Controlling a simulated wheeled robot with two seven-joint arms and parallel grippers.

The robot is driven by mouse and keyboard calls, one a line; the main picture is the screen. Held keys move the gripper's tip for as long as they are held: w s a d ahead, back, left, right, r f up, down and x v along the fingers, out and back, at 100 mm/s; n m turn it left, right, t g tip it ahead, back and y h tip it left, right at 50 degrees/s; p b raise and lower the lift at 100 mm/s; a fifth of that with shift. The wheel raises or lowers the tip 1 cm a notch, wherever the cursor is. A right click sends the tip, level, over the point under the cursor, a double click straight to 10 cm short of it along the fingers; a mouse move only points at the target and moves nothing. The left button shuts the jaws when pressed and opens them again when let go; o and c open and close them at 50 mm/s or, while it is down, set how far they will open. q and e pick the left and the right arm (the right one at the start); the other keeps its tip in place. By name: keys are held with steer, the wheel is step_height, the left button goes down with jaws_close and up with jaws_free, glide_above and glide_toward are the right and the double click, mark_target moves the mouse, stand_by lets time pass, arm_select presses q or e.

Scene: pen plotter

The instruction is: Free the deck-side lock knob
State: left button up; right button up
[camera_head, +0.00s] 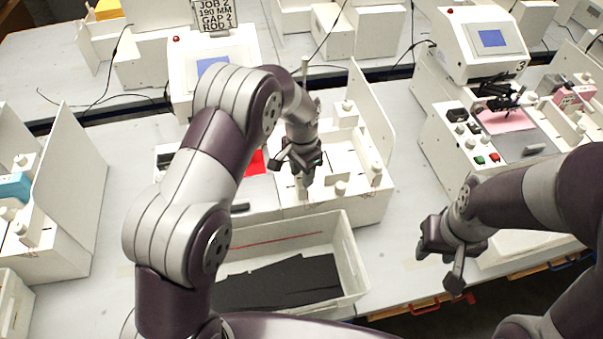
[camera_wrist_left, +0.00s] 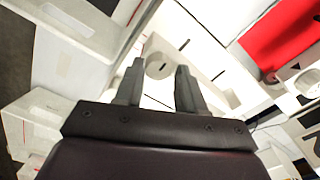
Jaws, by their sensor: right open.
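The white plotter station (camera_head: 345,205) stands in the middle of the head view, with several white round knobs on its deck; one knob (camera_head: 340,187) is to the right of my left gripper. My left gripper (camera_head: 303,172) points down over the deck. In the left wrist view its two fingers (camera_wrist_left: 160,85) are apart, and a white round knob (camera_wrist_left: 158,67) with a dark slot mark shows between and beyond their tips. I cannot tell whether the fingers touch it, or which knob is the deck-side lock knob. My right gripper (camera_head: 440,262) is open and empty, right of the station.
A white bin (camera_head: 350,262) with dark strips stands in front of the station. A red sheet (camera_head: 256,163) lies left of my left gripper. A sign (camera_head: 215,14) reads JOB 2, 190 MM, GAP 2, ROD 1. An upright white panel (camera_head: 371,115) stands at the station's right side.

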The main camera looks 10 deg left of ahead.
mark_target(301, 178)
arm_select(q)
steer(key=shift+o, duration=1)
steer(key=shift+s, duration=0.1)
steer(key=shift+r+b, duration=0.25)
steer(key=shift+b, duration=0.05)
step_height(301, 178, up, 6)
steer(key=shift+r+b, duration=0.15)
steer(key=shift+b, duration=1)
step_height(301, 178, up, 6)
steer(key=p, duration=0.4)
steer(key=shift+p, duration=0.3)
steer(key=shift+s+f, duration=0.1)
steer(key=shift+f, duration=0.1)
